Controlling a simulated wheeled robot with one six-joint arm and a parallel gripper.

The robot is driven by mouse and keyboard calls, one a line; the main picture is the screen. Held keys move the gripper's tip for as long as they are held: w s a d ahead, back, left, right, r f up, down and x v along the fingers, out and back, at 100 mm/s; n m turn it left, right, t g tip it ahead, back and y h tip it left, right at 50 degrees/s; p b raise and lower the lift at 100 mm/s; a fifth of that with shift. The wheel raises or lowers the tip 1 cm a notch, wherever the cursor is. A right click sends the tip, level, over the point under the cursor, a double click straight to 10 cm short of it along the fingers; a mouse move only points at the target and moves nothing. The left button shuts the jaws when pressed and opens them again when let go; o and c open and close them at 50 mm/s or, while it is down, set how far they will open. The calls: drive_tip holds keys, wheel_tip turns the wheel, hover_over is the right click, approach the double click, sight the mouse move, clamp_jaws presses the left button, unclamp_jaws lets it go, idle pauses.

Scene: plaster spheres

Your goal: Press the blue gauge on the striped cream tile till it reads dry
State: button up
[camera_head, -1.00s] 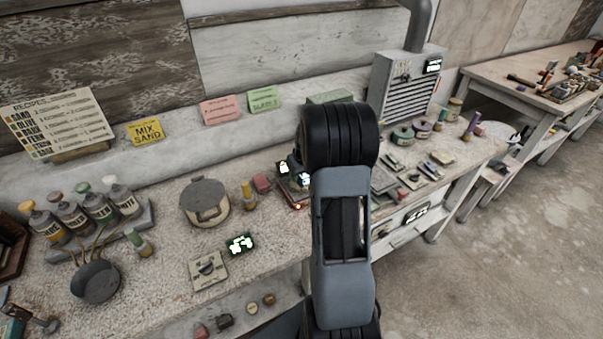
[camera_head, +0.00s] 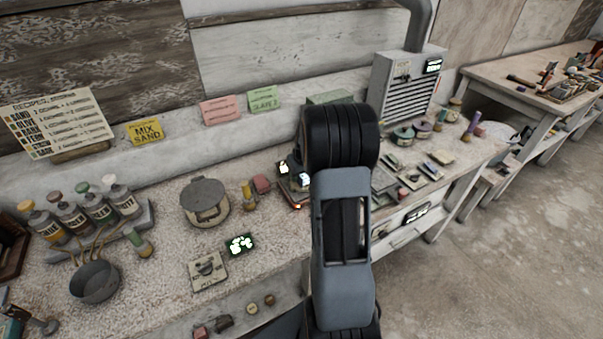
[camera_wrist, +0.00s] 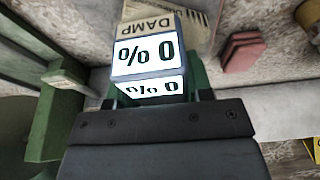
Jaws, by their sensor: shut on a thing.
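My gripper (camera_wrist: 155,97) is shut on the gauge (camera_wrist: 148,57), seen close in the wrist view. The gauge has a bluish rim and lit white faces with black characters, upside down in this view, that read 0 %. A tan surface lettered DAMP (camera_wrist: 148,27) shows just beyond it. A pale piece with dark lines (camera_wrist: 198,18) lies behind; I cannot tell whether it is the striped cream tile. The gauge's contact with any tile is hidden.
A reddish block (camera_wrist: 243,52) lies beside the gauge, and a green frame (camera_wrist: 52,125) stands at the left in the wrist view. In the head view, a lidded pot (camera_head: 205,203) and a lit display (camera_head: 240,244) stand left of my arm.

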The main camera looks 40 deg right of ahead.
drive_tip(key=shift+r+p, duration=2.15)
drive_tip(key=shift+r, duration=1.35)
